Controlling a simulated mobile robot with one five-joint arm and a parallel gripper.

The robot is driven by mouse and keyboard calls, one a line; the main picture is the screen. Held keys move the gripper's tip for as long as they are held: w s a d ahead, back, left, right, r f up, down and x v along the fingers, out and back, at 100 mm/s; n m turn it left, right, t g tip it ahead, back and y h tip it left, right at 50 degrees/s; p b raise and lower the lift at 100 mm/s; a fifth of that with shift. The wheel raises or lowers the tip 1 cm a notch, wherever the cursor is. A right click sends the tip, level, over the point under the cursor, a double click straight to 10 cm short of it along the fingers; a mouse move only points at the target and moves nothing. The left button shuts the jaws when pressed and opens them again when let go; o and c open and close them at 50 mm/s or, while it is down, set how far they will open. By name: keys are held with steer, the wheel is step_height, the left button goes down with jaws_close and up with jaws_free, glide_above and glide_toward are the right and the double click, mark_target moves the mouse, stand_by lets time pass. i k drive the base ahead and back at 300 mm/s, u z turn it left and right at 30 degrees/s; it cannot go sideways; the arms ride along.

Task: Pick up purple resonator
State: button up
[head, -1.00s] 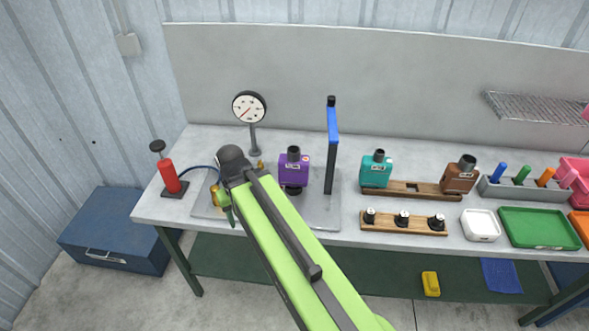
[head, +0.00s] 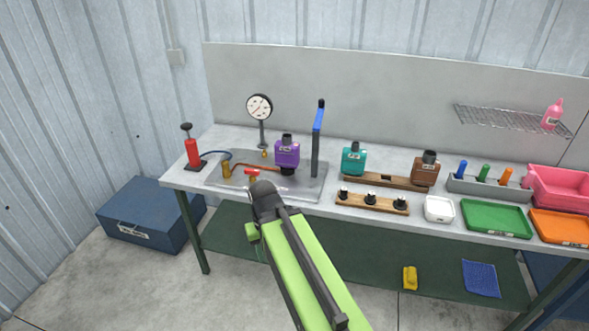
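The purple resonator (head: 287,153) stands upright on a black fitting on the grey metal plate (head: 313,191), toward the left of the bench. It has a black neck on top and a small label on its front. My green arm reaches up from the bottom of the picture. Its dark end with my gripper (head: 252,231) is in front of the bench edge, below and left of the resonator, apart from it. The fingers are too small and partly hidden, so I cannot tell whether they are open.
A post with a blue handle (head: 318,130) stands just right of the resonator. A gauge (head: 259,108), a brass fitting (head: 226,169) and a red pump (head: 193,152) are to its left. Teal (head: 354,160) and brown (head: 426,171) resonators stand on a wooden rack to the right.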

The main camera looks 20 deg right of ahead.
mark_target(286, 152)
steer(key=u, duration=0.4)
steer(key=i, duration=1.95)
steer(key=z, duration=0.3)
